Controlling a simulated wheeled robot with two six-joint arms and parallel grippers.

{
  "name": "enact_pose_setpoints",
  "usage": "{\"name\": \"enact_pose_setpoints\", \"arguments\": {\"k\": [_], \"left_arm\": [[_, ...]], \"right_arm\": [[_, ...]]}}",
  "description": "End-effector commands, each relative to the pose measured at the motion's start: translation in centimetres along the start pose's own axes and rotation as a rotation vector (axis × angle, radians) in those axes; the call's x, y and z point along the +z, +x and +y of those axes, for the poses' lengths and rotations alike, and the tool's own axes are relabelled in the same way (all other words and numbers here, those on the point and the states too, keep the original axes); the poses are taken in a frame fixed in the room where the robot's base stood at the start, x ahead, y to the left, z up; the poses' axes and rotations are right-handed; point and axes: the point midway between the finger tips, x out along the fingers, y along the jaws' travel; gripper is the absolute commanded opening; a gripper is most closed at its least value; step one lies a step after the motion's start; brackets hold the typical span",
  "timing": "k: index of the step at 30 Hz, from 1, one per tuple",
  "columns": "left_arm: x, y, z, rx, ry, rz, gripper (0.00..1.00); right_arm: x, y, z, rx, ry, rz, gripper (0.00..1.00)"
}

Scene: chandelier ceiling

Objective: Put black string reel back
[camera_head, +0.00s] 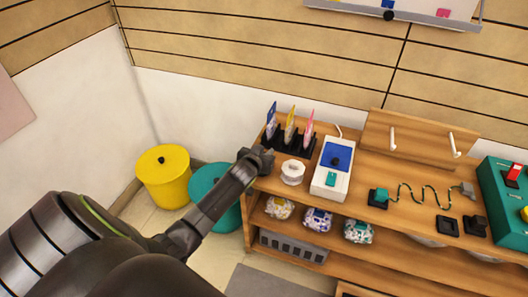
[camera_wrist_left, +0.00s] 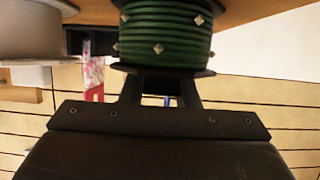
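A reel with black flanges and dark green winding (camera_wrist_left: 165,38) fills the top middle of the left wrist view, with light diamond-shaped marks on it. My left gripper (camera_head: 258,160) reaches the left end of the wooden shelf top in the head view. In the left wrist view, its two fingers (camera_wrist_left: 160,86) stand apart and run up to the reel's near flange. The flange hides the fingertips, so I cannot tell whether they grip it. In the head view, the reel does not show clearly apart from the dark gripper. My right gripper is not in view.
A white reel (camera_head: 292,173) stands just right of my left gripper. Behind it is a black holder (camera_head: 291,140) with upright packets. A white device with a blue panel (camera_head: 333,168) is further right. Yellow (camera_head: 163,177) and teal (camera_head: 214,190) bins stand on the floor at left.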

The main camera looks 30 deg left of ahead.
Motion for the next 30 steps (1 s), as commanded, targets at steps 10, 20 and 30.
{"name": "enact_pose_setpoints", "arguments": {"k": [10, 20, 30], "left_arm": [[0.1, 0.0, 0.0, -0.001, -0.001, -0.003, 0.49], [-0.2, -1.9, 0.0, -0.001, 0.0, -0.003, 0.49], [-0.2, -7.6, 0.0, -0.001, -0.001, -0.003, 0.49]], "right_arm": [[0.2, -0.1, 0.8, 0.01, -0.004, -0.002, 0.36], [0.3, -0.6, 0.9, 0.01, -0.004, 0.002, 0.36], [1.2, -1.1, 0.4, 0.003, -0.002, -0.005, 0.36]]}}
